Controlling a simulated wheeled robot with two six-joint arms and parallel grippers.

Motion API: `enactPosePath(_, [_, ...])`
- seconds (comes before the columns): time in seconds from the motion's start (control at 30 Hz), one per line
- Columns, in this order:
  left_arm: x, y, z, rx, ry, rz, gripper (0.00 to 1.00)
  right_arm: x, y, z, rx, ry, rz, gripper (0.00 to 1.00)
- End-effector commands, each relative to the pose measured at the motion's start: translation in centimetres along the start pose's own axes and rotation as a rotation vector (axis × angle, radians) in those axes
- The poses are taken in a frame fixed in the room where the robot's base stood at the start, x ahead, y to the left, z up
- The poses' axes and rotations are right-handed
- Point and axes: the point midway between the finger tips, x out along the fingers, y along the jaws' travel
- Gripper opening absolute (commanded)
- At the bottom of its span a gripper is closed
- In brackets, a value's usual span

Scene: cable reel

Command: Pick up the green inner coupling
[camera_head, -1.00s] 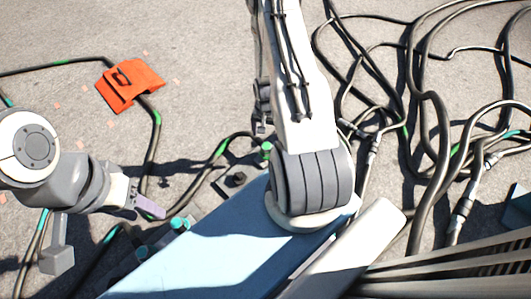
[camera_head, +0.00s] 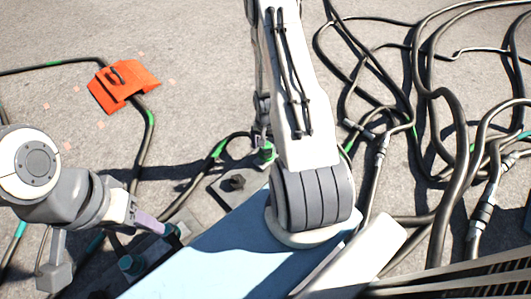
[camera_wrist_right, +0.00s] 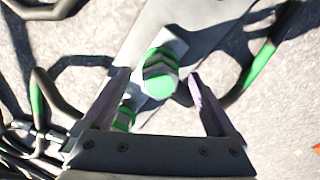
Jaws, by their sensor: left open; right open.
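A green coupling (camera_wrist_right: 160,73) with a ribbed side shows between the fingers of my right gripper (camera_wrist_right: 159,76) in the right wrist view. The fingers are open, one on each side, with gaps to it. A second green coupling (camera_wrist_right: 124,118) lies lower left, partly hidden by the left finger. I cannot tell which is the inner one. In the head view, a green coupling (camera_head: 267,152) stands below my right gripper (camera_head: 261,133). My left gripper (camera_head: 150,222) is open, close to a teal coupling (camera_head: 172,231); I cannot tell whether it touches.
Another teal coupling (camera_head: 130,264) stands near the left gripper. Dark cables (camera_head: 440,100) tangle at the right, and one with green bands (camera_head: 219,148) runs near the right gripper. An orange ramp-like piece (camera_head: 122,87) lies on the ground. Open ground shows at the top left.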

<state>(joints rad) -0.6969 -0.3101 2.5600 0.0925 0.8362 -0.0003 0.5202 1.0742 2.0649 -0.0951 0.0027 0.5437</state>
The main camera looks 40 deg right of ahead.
Motion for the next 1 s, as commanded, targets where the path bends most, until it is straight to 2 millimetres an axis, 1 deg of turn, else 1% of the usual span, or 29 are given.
enactPosePath(0.03, [1.50, -0.11, 0.09, 0.000, 0.000, 0.000, 0.50, 1.45, 0.00, 0.03, -0.001, 0.000, 0.000, 0.93])
enactPosePath(0.1, [2.12, -0.15, 0.12, 0.000, 0.000, 0.000, 0.50, 2.08, -0.01, 0.01, -0.001, 0.000, 0.000, 0.93])
enactPosePath(0.2, [2.43, -0.18, 0.14, 0.000, 0.000, 0.000, 0.50, 2.37, -0.01, -0.01, 0.000, 0.000, 0.000, 0.93])
enactPosePath(0.43, [2.21, -0.16, 0.12, 0.000, 0.000, 0.000, 0.50, 2.17, -0.01, -0.02, 0.000, 0.000, 0.000, 0.93])
enactPosePath(0.47, [2.21, -0.16, 0.12, 0.000, 0.000, 0.000, 0.50, 2.17, -0.01, -0.01, 0.000, 0.000, 0.000, 0.81])
enactPosePath(0.5, [2.21, -0.16, 0.12, 0.000, 0.000, 0.000, 0.50, 2.17, -0.01, -0.02, 0.000, 0.000, 0.000, 0.66])
enactPosePath(0.57, [2.21, -0.16, 0.12, 0.000, 0.000, 0.000, 0.50, 2.17, 0.00, -0.02, 0.000, 0.000, 0.000, 0.43])
enactPosePath(0.6, [2.21, -0.16, 0.12, 0.000, 0.000, 0.000, 0.50, 2.17, 0.01, -0.03, 0.001, 0.000, 0.000, 0.28])
enactPosePath(0.67, [2.22, -0.16, 0.12, 0.000, 0.000, 0.000, 0.50, 2.17, 0.02, -0.04, 0.001, 0.000, 0.000, 0.05])
enactPosePath(0.7, [2.22, -0.16, 0.12, 0.000, 0.000, 0.000, 0.50, 2.18, 0.02, -0.05, 0.002, 0.001, 0.000, 0.00])
enactPosePath(1.0, [2.09, -0.15, 0.11, 0.000, 0.000, 0.000, 0.50, 2.03, 0.03, -0.14, 0.004, 0.002, -0.001, 0.00])
